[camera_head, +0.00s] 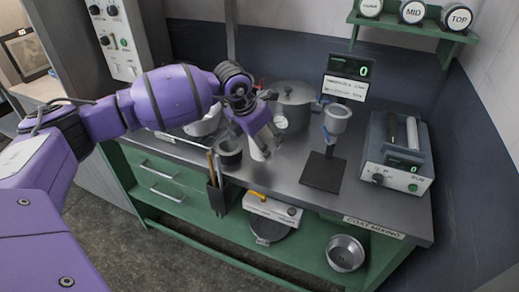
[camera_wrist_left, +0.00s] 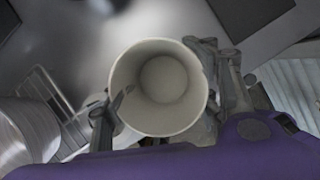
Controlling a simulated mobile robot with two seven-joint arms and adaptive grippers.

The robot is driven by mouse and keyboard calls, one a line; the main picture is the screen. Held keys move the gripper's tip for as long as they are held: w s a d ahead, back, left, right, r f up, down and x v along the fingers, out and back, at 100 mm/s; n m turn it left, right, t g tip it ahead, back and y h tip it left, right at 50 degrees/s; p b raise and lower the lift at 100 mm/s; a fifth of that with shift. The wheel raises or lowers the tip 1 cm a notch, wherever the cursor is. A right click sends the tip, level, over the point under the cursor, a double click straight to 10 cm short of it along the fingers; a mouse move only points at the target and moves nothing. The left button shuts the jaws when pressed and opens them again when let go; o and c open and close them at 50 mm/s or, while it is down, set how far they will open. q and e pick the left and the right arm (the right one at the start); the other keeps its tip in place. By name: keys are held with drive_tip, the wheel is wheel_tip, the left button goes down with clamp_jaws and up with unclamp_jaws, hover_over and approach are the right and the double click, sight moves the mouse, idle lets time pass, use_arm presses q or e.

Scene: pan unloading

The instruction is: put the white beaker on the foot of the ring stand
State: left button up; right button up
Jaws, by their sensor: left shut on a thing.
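My left gripper (camera_head: 262,143) is shut on the white beaker (camera_head: 258,153), which is mostly hidden behind the fingers in the head view. In the left wrist view the beaker (camera_wrist_left: 162,82) shows its open mouth and looks empty, with one finger on each side. The ring stand's dark square foot (camera_head: 323,173) lies on the bench to the right of the gripper, apart from the beaker. A white funnel-like cup (camera_head: 338,116) hangs above the foot. A dark plate, likely the foot (camera_wrist_left: 243,14), shows at the upper right of the wrist view. My right gripper is not in view.
A lidded steel pot (camera_head: 291,107) stands behind the gripper, and a dark-banded pot (camera_head: 229,153) stands left of it. A grey machine (camera_head: 396,155) stands right of the ring stand. The steel bench top (camera_head: 285,180) is clear between beaker and foot.

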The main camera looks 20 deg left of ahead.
use_arm(q)
drive_tip(key=shift+w+d+f, duration=0.1)
drive_tip(key=shift+w+f, duration=0.8)
drive_tip(key=shift+f, duration=1.55)
drive_tip(key=shift+f, duration=0.1)
drive_tip(key=o, duration=1.2)
